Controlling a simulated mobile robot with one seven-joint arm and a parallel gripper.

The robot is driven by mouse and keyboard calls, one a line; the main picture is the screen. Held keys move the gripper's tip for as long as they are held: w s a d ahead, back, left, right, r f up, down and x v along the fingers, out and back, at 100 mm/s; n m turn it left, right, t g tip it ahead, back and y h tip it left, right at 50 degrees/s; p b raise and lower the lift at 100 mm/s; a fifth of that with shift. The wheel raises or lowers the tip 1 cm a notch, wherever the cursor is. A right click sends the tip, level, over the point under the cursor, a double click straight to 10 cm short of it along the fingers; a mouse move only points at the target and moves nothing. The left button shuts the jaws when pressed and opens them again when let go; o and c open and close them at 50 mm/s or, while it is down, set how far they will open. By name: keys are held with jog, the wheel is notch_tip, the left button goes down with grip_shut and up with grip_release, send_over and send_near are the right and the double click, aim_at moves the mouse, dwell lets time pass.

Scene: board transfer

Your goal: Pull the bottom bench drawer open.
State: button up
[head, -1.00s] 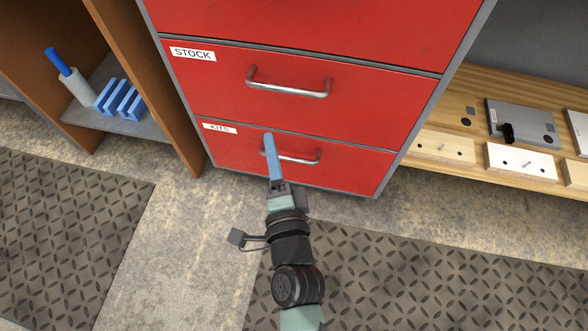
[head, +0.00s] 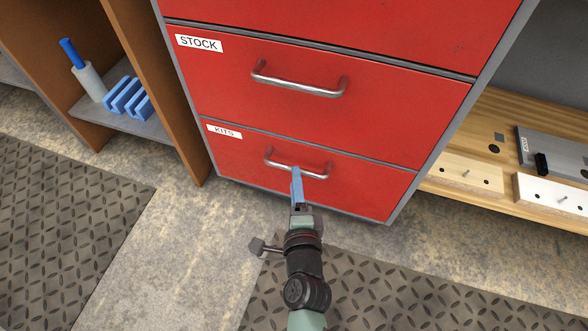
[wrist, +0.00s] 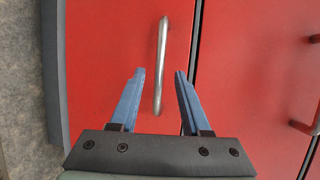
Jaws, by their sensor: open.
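The bottom drawer (head: 375,192) is red, carries a KITS label and sits flush and closed in the bench cabinet. Its silver bar handle (head: 275,161) runs across its front. My gripper (head: 296,172) is at the handle in the head view, overlapping its middle-right part. In the wrist view the two blue fingers (wrist: 158,85) are apart, and the handle (wrist: 161,60) passes between them with a gap to each finger. The gripper is open and not closed on the handle. I cannot tell how far the fingertips reach past the bar.
The STOCK drawer (head: 390,120) with its own handle (head: 300,86) is directly above. To the left, a shelf (head: 140,122) holds a blue rack (head: 127,98) and a blue-handled tool (head: 85,75). To the right is a wooden board (head: 445,190).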

jog(key=shift+w+a+f+b, duration=0.1)
jog(key=shift+w+f+b, duration=0.1)
jog(key=shift+w, duration=0.6)
jog(key=shift+w+a+f+b, duration=0.1)
jog(key=shift+w+b, duration=0.05)
jog(key=shift+w, duration=0.6)
jog(key=shift+w+f+b, duration=0.15)
jog(key=shift+w+b, duration=0.05)
jog(key=shift+w, duration=0.6)
grip_shut()
